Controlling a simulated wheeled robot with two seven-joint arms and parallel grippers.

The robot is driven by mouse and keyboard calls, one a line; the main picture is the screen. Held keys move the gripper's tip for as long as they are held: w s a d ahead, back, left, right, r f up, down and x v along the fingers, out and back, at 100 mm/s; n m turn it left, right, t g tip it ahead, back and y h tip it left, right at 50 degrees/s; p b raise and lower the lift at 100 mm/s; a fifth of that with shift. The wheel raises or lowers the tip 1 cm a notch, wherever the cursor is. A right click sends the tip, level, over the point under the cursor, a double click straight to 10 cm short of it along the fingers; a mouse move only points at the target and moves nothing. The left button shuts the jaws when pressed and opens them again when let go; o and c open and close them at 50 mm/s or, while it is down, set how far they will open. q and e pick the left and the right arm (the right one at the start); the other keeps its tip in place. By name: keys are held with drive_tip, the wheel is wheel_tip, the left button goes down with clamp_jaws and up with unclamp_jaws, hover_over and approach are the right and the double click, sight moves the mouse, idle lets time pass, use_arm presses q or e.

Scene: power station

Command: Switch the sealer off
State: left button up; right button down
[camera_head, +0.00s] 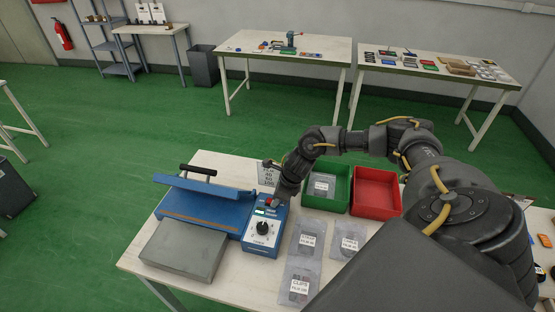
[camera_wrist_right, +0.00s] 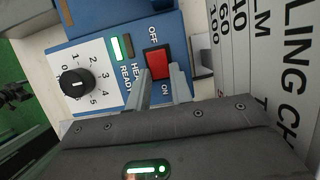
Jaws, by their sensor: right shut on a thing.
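The sealer (camera_head: 185,203) is a blue machine with a raised blue arm and black handle, at the left of the table. Its blue control box (camera_head: 262,240) has a black dial (camera_head: 263,228), also in the right wrist view (camera_wrist_right: 76,82). The red rocker switch (camera_wrist_right: 158,63) lies between the OFF and ON labels; I cannot tell which side is pressed. A green lamp (camera_wrist_right: 115,48) beside it is lit. My right gripper (camera_head: 273,203) is at the switch; its two grey fingers (camera_wrist_right: 160,88) are shut on it, hiding part of its edges. My left gripper is not in view.
A grey slab (camera_head: 184,250) lies before the sealer. A sealing chart (camera_wrist_right: 265,70) stands close behind the switch. Green (camera_head: 312,201) and red (camera_head: 376,212) bins stand to the right, with several labelled bags (camera_head: 299,284) in front. My right arm covers the table's right part.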

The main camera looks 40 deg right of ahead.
sight(271, 200)
drive_tip(key=shift+w+a+r+g, duration=0.15)
drive_tip(key=shift+w+r+g, duration=0.05)
drive_tip(key=shift+r+g, duration=0.1)
drive_tip(key=shift+w+a+g+h+p, duration=0.15)
drive_tip(key=shift+g+h+p, duration=0.15)
drive_tip(key=shift+h+p, duration=0.15)
drive_tip(key=shift+w+a+g+h, duration=0.1)
drive_tip(key=shift+w+g+h, duration=0.15)
drive_tip(key=shift+g+h, duration=0.8)
drive_tip(key=shift+g, duration=0.45)
drive_tip(key=c, duration=1.2)
unclamp_jaws()
drive_tip(key=shift+c, duration=0.2)
wheel_tip(271, 200, up, 11)
drive_tip(key=shift+w+a+p, duration=0.2)
drive_tip(key=shift+w+p, duration=0.1)
drive_tip(key=shift+w, duration=0.1)
